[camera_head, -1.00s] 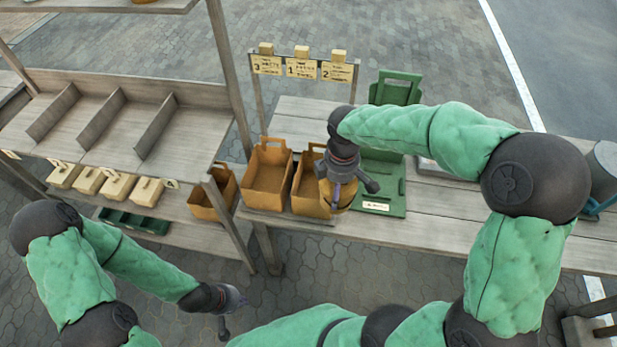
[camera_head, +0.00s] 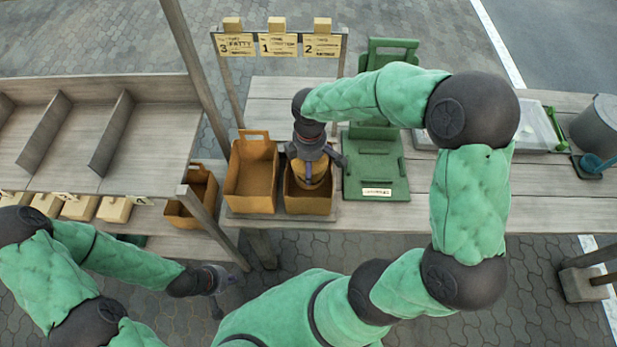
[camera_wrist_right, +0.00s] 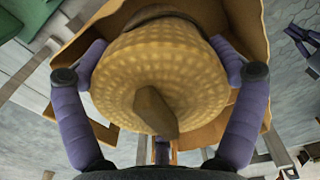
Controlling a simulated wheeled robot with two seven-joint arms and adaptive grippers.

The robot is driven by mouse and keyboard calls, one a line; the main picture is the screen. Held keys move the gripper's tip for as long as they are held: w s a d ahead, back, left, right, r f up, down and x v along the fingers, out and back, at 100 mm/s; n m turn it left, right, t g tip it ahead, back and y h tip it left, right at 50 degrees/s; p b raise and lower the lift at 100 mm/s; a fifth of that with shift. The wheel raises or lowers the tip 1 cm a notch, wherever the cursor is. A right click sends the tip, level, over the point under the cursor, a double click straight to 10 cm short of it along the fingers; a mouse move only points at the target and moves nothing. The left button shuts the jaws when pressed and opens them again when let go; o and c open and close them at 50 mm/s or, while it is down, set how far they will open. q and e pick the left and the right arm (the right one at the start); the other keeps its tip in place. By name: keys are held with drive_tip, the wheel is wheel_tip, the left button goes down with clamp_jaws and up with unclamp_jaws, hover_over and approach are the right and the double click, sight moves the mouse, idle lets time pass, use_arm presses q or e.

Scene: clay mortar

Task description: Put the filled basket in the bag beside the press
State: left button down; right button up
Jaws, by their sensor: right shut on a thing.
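My right gripper (camera_head: 311,176) is shut on a yellow woven basket (camera_head: 312,185). The basket is at the mouth of the brown bag (camera_head: 308,204) directly left of the green press (camera_head: 376,178). In the right wrist view the basket (camera_wrist_right: 160,75) sits between my two purple fingers, with the bag's walls (camera_wrist_right: 250,35) around it. A pointed brown piece (camera_wrist_right: 155,110) shows against the basket. I cannot tell whether the basket touches the bag's bottom. My left gripper (camera_head: 217,295) hangs low at the left, away from the table; its fingers are too small to judge.
Another brown bag (camera_head: 251,180) stands left of the first, and a third (camera_head: 190,198) is on the shelf unit. A sign rack (camera_head: 278,44) stands behind. A grey bucket (camera_head: 597,125) and a tray (camera_head: 535,130) are on the right. The table's front right is clear.

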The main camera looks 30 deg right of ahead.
drive_tip(key=shift+w+f, duration=0.1)
drive_tip(key=shift+f, duration=0.8)
drive_tip(key=shift+f+b, duration=0.95)
drive_tip(key=shift+f, duration=1.25)
drive_tip(key=shift+f, duration=0.2)
drive_tip(key=o, duration=1)
drive_tip(key=shift+o, duration=0.2)
drive_tip(key=shift+r, duration=0.15)
wheel_tip(320, 180, up, 12)
drive_tip(key=p, duration=0.4)
